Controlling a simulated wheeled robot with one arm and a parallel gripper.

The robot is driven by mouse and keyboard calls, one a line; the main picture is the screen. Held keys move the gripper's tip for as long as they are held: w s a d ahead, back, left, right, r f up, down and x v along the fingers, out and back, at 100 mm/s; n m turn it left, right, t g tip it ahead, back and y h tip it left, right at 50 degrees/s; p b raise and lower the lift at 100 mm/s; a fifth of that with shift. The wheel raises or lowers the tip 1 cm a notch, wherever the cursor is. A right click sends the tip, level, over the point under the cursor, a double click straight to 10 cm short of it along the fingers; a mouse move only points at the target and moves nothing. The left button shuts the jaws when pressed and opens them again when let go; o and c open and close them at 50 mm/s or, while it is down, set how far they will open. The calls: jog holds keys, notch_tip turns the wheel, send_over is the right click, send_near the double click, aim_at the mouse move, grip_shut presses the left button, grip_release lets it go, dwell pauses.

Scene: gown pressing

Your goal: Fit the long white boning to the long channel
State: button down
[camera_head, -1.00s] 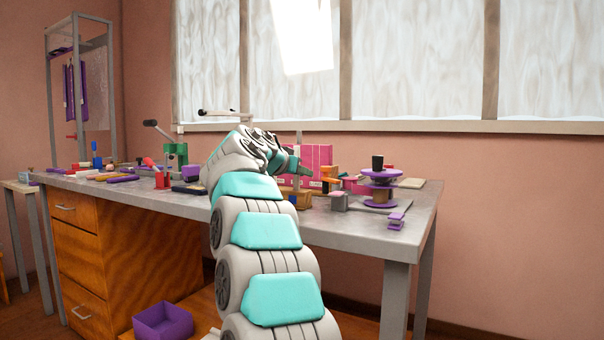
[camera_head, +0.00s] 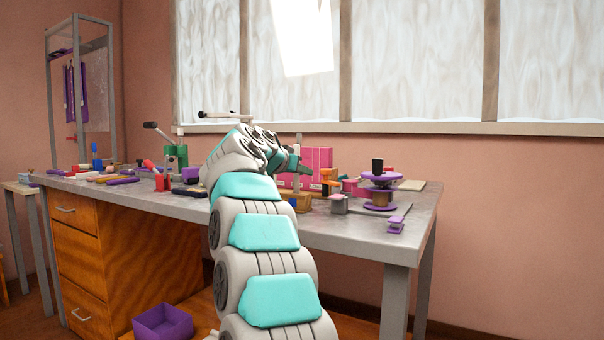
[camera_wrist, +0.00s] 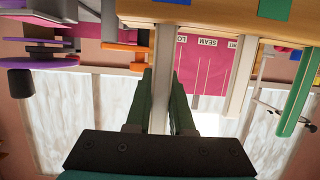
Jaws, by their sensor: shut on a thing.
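My gripper (camera_wrist: 161,100) has dark green fingers shut on the long white boning (camera_wrist: 160,62), a pale upright strip between them in the wrist view. The wrist picture is upside down. Behind the strip is a pink board (camera_wrist: 206,65) with pale vertical channel lines and printed labels, one reading SEAM and another, partly covered, starting LO. The boning overlaps the board's edge near that label; I cannot tell whether it touches or sits in a channel. In the head view, the pink board (camera_head: 318,158) stands on the bench behind my gripper (camera_head: 305,170), and the boning is hard to make out.
Right of the board on the grey bench (camera_head: 345,232) are an orange clamp-like piece (camera_head: 327,175) and a purple spool stand (camera_head: 382,178). A green press (camera_head: 175,155) and several small tools lie to the left.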

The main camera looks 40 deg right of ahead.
aim_at(297, 146)
jog(key=shift+r+p, duration=0.3)
jog(key=shift+r, duration=0.3)
jog(key=shift+r, duration=0.3)
jog(key=shift+r, duration=0.15)
notch_tip(297, 146, up, 4)
jog(key=p, duration=0.3)
jog(key=shift+a, duration=0.1)
dwell(0.4)
